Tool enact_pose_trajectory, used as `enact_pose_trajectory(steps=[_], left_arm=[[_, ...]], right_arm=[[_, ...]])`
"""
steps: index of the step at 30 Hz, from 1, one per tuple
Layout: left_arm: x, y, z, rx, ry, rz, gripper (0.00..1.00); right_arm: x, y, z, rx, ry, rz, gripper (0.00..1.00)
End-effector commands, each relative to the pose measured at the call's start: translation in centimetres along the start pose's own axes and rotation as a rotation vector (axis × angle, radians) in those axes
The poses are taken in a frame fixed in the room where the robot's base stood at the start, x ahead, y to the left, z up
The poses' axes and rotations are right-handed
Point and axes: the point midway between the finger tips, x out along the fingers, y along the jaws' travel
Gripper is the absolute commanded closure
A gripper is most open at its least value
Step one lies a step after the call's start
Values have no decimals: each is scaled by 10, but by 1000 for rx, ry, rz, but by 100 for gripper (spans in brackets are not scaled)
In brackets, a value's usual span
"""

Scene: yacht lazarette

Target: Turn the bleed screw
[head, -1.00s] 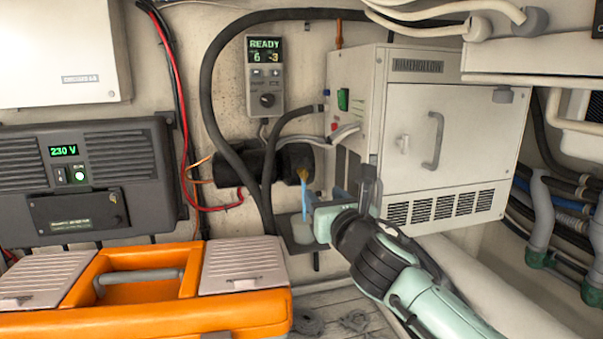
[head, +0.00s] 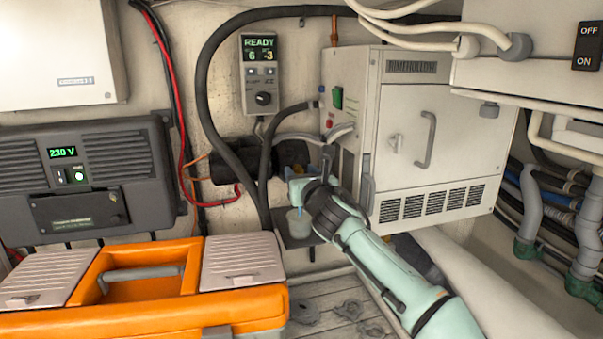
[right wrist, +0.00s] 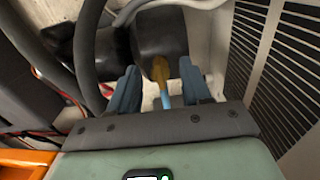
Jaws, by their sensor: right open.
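A brass-coloured fitting, apparently the bleed screw (right wrist: 160,69), sits at the lower edge of a black cylinder (right wrist: 160,32) in the right wrist view. A light blue strip (right wrist: 165,98) runs down from it; I cannot tell if it is a tube or liquid. My right gripper (right wrist: 158,68) is open, with one blue finger on each side of the screw. I see no clear contact. In the head view my right gripper (head: 307,172) is in front of the cylinder and hides the screw. A small translucent cup (head: 299,222) stands below it. My left gripper is out of view.
A cream cabinet (head: 405,110) with a handle stands close on the right of the gripper. Black hoses (head: 205,110) run close on the left. An orange toolbox (head: 150,320) fills the lower left. A control panel (head: 262,75) reading READY hangs above.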

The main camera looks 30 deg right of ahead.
Motion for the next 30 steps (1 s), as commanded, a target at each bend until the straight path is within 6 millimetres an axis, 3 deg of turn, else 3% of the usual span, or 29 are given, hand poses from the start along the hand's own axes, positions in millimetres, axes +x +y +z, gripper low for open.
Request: enact_pose_trajectory(steps=[3,7,8,20,30], left_arm=[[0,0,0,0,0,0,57],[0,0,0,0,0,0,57],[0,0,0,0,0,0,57],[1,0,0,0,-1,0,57],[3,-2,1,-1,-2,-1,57]], right_arm=[[0,0,0,0,0,0,52],[0,0,0,0,0,0,94],[0,0,0,0,0,0,100],[0,0,0,51,0,0,100],[-1,0,0,290,0,1,100]])
